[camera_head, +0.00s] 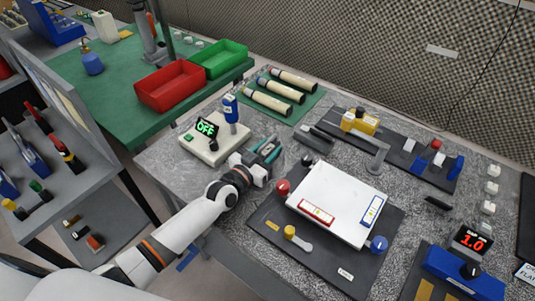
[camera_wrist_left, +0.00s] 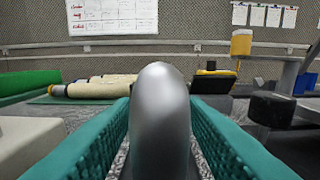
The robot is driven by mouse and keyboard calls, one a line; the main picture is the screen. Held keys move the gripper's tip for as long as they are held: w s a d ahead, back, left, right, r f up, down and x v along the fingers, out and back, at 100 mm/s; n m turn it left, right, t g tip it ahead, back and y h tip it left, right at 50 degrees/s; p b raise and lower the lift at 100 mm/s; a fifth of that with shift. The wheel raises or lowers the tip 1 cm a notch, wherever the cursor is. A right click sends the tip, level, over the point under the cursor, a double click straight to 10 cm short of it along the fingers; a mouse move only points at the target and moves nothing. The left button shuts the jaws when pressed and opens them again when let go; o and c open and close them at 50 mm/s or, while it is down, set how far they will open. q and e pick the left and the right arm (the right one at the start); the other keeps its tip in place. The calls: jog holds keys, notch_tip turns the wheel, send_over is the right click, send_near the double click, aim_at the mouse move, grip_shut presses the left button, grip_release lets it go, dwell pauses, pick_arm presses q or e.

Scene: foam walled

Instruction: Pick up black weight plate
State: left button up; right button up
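My left gripper (camera_head: 268,150) is over the near left part of the grey speckled bench, just right of the white box with the green OFF display. Its two teal fingers are apart. In the left wrist view a smooth silver round-topped thing stands between the fingers (camera_wrist_left: 160,120); I cannot tell what it is or whether they grip it. I cannot pick out a black weight plate for sure. A small black round piece (camera_head: 308,160) sits at the far left corner of the white board, right of the gripper. My right gripper is not in view.
The OFF box (camera_head: 205,145) stands close left of the gripper. The white board (camera_head: 335,200) lies on a dark base to the right. Cream tubes (camera_head: 280,92) lie behind on a green mat. A dark rack (camera_head: 390,145) is at the back right. Red (camera_head: 170,85) and green bins stand beyond.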

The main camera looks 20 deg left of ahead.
pick_arm(q)
grip_shut()
